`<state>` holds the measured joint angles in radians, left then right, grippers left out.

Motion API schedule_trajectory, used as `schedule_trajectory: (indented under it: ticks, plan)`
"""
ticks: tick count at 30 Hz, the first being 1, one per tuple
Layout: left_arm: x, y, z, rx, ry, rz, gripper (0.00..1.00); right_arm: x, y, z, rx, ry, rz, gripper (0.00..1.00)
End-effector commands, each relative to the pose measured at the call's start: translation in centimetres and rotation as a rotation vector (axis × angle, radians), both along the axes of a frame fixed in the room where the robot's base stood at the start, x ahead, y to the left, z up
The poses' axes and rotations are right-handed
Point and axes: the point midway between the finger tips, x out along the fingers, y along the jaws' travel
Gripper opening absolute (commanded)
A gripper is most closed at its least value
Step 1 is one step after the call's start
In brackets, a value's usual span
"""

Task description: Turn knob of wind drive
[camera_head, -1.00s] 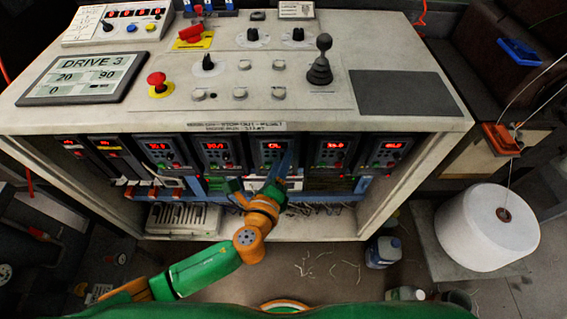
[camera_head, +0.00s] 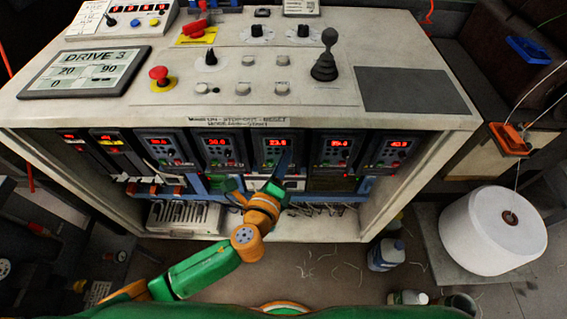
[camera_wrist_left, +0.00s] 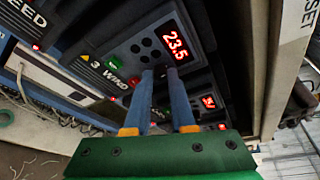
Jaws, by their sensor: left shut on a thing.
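The wind drive (camera_wrist_left: 122,52) is a dark module labelled "3 WIND" with a red display reading 23.5 and green and red lit buttons in the left wrist view. In the head view it is the middle drive (camera_head: 275,142) of the row under the console top. My left gripper (camera_wrist_left: 160,74) has its two blue fingers against the drive's face, just below the display. It is shut on the knob, which the fingers hide. In the head view the left gripper (camera_head: 284,165) reaches up to the middle drive from below. My right gripper is not in view.
Similar drives with red displays stand on both sides, such as the one on the right (camera_head: 334,148). The console top (camera_head: 310,107) overhangs them. A white spool (camera_head: 490,232) stands at the right, and a jug (camera_head: 386,254) is on the floor.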

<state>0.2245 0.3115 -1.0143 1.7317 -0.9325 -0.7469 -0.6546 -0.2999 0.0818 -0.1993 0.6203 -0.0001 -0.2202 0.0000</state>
Motion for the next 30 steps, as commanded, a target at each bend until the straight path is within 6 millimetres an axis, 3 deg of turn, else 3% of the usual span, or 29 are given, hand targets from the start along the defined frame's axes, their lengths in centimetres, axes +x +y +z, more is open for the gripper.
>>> schedule_trajectory:
  ticks: [1, 15, 30]
  plan:
    - [-0.1, 0.0, -0.7, -0.033, 0.002, 0.0, 0.0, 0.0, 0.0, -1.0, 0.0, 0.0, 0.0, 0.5]
    - [-0.1, 0.1, -1.1, -0.448, 0.003, -0.001, 0.0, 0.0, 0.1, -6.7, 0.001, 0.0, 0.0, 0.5]
    - [-0.1, 0.1, -0.9, -0.715, 0.003, -0.002, 0.0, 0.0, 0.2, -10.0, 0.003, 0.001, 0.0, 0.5]
